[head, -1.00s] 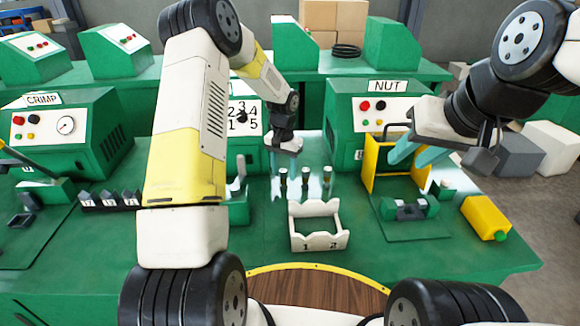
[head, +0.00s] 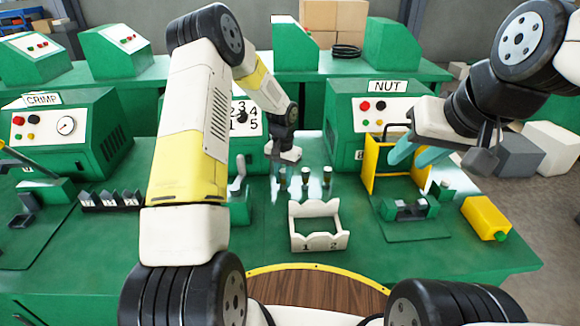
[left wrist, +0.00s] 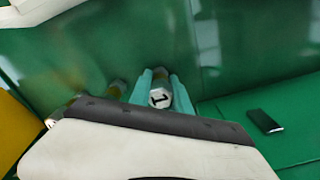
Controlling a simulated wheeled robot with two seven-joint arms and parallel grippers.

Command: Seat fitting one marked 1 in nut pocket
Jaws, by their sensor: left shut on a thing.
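My left gripper (head: 276,168) is at the back middle of the bench, pointing down beside a short row of dark upright fittings. In the left wrist view its teal fingers (left wrist: 160,88) are shut on a fitting with a white top marked 1 (left wrist: 159,98). Whether that fitting touches the bench is hard to tell. The green fixture with a grey block (head: 410,210) stands in front of the NUT machine (head: 375,120); its pocket is too small to make out. My right gripper (head: 416,156) is open and empty, above the yellow frame.
A white rack marked 1 and 2 (head: 319,242) stands at the bench's front middle. A yellow frame (head: 372,172) stands before the NUT machine, and a yellow bottle (head: 485,217) lies at right. Two dark fittings (head: 305,177) stand right of my left gripper.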

